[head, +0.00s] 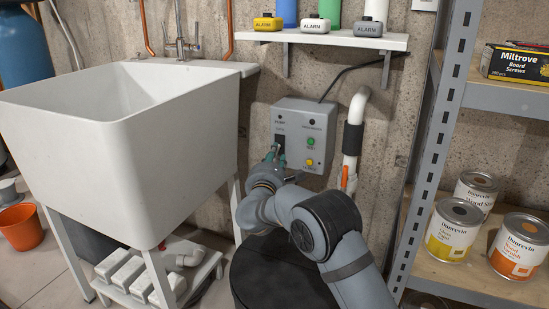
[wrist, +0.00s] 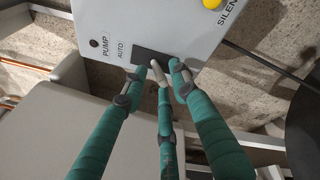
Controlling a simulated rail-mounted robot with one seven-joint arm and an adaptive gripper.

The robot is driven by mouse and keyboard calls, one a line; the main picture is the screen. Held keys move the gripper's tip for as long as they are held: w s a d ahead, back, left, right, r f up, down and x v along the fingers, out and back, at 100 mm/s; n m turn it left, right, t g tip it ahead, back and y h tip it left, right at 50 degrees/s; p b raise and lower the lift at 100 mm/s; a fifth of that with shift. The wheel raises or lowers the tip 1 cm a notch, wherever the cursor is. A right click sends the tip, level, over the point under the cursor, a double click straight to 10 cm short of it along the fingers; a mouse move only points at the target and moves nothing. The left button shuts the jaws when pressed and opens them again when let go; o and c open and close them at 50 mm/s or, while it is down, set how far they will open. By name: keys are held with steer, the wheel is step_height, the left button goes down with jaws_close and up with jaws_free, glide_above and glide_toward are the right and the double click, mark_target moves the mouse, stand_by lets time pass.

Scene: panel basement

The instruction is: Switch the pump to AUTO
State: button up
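The grey control box (head: 318,111) is on the wall between the sink and the white pipe. Its left side carries the PUMP label and a dark switch area (head: 279,141). In the wrist view, this dark area (wrist: 150,60) lies beside the printed words PUMP and AUTO. My gripper (head: 274,153), with teal fingers, is in front of the box's lower left. In the wrist view, the fingertips of my gripper (wrist: 158,69) converge at the dark area's edge, with small gaps between them. Contact is unclear.
A green button (head: 310,141) and a yellow button (head: 309,162) are on the box's right side. The white sink (head: 180,130) stands close on the left. A white pipe (head: 357,105) runs on the right, before a metal shelf (head: 432,150) with cans. A wall shelf (head: 325,38) hangs above.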

steer(key=shift+c, duration=1.3)
steer(key=c, duration=0.4)
steer(key=shift+d, duration=0.1)
jaws_close()
